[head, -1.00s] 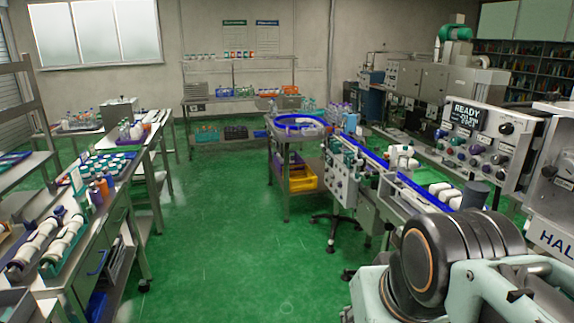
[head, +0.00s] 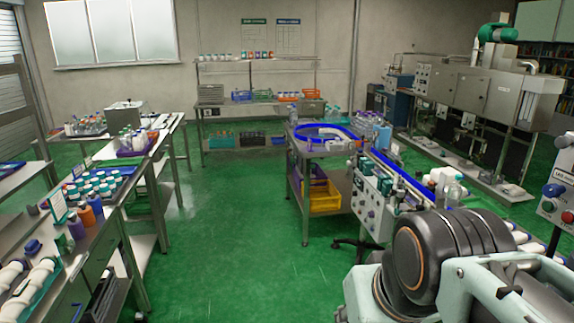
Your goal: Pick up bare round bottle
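No single bottle can be picked out with certainty as the bare round bottle. A clear bottle (head: 453,191) stands at the conveyor line (head: 408,182) on the right, beside white containers. Orange and purple bottles (head: 96,203) stand on the left bench (head: 97,243), near a blue tray of white- and teal-capped bottles (head: 100,184). White bottles (head: 38,285) lie on their sides at the near left. My gripper is not in view; only dark and pale green links of my arm show at the lower right, hiding part of the line.
A blue-rimmed round table (head: 325,134) stands mid-right, with a yellow crate (head: 322,198) below it. A shelf rack (head: 255,95) stands at the back wall. A wide green floor aisle (head: 228,235) is clear between the left bench and the line.

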